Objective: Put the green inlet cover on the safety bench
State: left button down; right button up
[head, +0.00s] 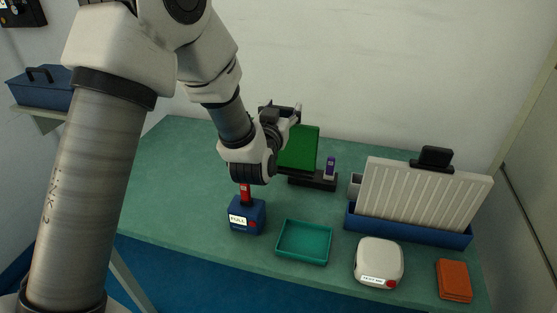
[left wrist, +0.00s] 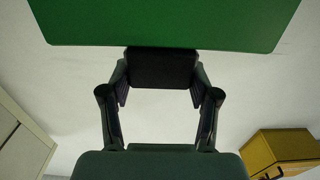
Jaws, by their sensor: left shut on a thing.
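The green inlet cover (head: 299,149) is a flat, upright green panel near the back of the green-topped bench (head: 180,185). My left gripper (head: 284,112) is at its top edge. In the left wrist view the fingers (left wrist: 160,85) are shut on the black grip block (left wrist: 162,68) of the green cover (left wrist: 165,22). My left wrist hides the cover's left part in the head view. I cannot tell whether its lower edge touches the bench. My right gripper is not in view.
A black base (head: 313,182) with a purple-topped piece stands just before the cover. A white ribbed panel (head: 420,196) stands in a blue tray (head: 420,230) at right. A blue box (head: 247,217), teal tray (head: 303,242), white device (head: 379,261) and orange block (head: 454,280) line the front.

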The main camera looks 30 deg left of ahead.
aim_at(298, 158)
pick_arm(q)
notch_tip(298, 158, down, 7)
jog(key=shift+f, duration=0.15)
jog(key=shift+w, duration=0.1)
jog(key=shift+f, duration=0.15)
jog(key=shift+c, duration=1.3)
grip_release()
